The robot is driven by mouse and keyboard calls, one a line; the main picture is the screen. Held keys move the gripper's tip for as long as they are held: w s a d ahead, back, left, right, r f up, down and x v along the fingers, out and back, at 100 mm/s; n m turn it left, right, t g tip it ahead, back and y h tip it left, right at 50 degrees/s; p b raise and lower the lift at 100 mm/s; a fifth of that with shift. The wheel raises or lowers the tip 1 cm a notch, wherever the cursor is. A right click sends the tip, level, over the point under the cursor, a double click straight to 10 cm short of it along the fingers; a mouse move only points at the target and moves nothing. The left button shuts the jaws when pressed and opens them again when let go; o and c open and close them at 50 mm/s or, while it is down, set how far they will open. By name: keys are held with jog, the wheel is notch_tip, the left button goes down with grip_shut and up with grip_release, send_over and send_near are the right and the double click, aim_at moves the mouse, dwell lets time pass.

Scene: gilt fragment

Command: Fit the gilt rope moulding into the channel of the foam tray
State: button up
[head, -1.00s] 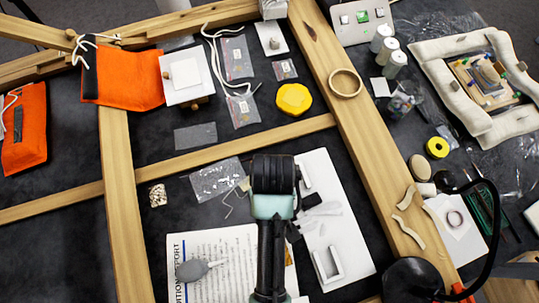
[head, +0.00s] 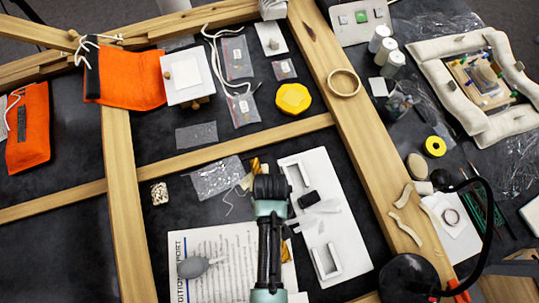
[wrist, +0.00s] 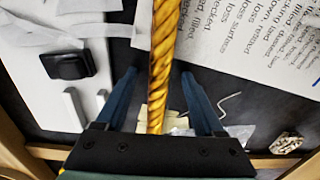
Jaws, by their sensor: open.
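The gilt rope moulding (wrist: 163,45) is a twisted golden rod. It lies between the two spread fingers of my open gripper (wrist: 158,78) in the wrist view, with dark gaps between it and the fingers. In the head view its far end (head: 256,164) shows beyond my wrist; my arm covers most of the rest, and my fingertips are hidden there. The white foam tray (head: 348,240) lies just right of my arm, with a rectangular frame-like feature near each end. I cannot clearly make out its channel. The tray also shows at left in the wrist view (wrist: 25,75).
A small black object (head: 308,200) and pale strips (head: 318,216) lie on the tray's middle. A printed sheet (head: 215,250) with a grey blower bulb (head: 195,267) is to the left. Wooden beams (head: 345,125) border the space. A black lamp head (head: 408,277) stands at lower right.

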jog(key=shift+c, duration=0.3)
grip_shut()
jog(key=shift+r, duration=0.1)
